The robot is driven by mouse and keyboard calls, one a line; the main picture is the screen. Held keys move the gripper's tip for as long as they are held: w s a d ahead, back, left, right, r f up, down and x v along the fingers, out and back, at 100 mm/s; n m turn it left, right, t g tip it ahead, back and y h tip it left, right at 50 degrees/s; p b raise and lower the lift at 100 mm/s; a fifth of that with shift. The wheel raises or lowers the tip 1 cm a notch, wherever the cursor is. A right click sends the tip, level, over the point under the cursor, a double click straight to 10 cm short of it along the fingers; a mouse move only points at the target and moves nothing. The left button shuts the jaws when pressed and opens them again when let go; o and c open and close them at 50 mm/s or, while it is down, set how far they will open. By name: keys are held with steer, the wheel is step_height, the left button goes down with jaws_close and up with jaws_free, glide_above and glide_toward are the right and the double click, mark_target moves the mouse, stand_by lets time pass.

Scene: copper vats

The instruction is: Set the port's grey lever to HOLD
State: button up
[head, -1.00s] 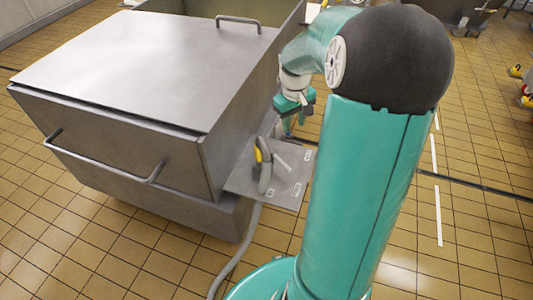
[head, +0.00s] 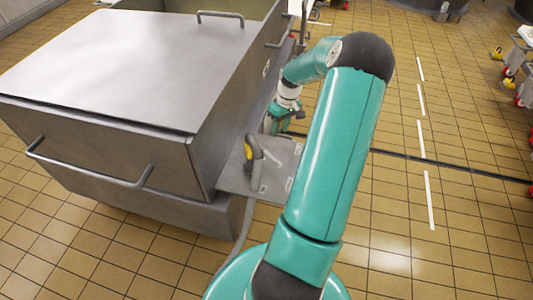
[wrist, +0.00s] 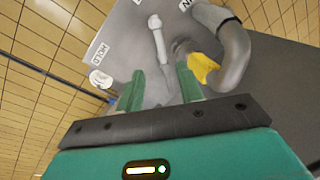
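The port's grey lever (wrist: 158,42) stands on a metal plate (wrist: 120,30) in the wrist view, its rounded end toward the top. A label reading HOLD (wrist: 100,52) lies to the left of the lever. My gripper (wrist: 157,82) is open, with its two green fingers apart and nothing seen held between them. The lever lies beyond the fingertips, in line with the gap. In the head view my gripper (head: 277,124) is at the far edge of the plate (head: 234,180), beside the vat; its fingers are too small to tell there.
A pale knob-like part (wrist: 100,78) is left of the fingers. The large metal vat (head: 120,65) borders the plate. Tiled floor to the right is open.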

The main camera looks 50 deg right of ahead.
mark_target(266, 151)
steer(key=f, duration=0.4)
steer(key=a+f, duration=0.1)
steer(key=f, duration=0.4)
steer(key=a+f, duration=0.1)
steer(key=f, duration=0.3)
steer(key=shift+w+a+f, duration=0.15)
steer(key=shift+a+f, duration=0.05)
steer(key=shift+a, duration=0.05)
jaws_close()
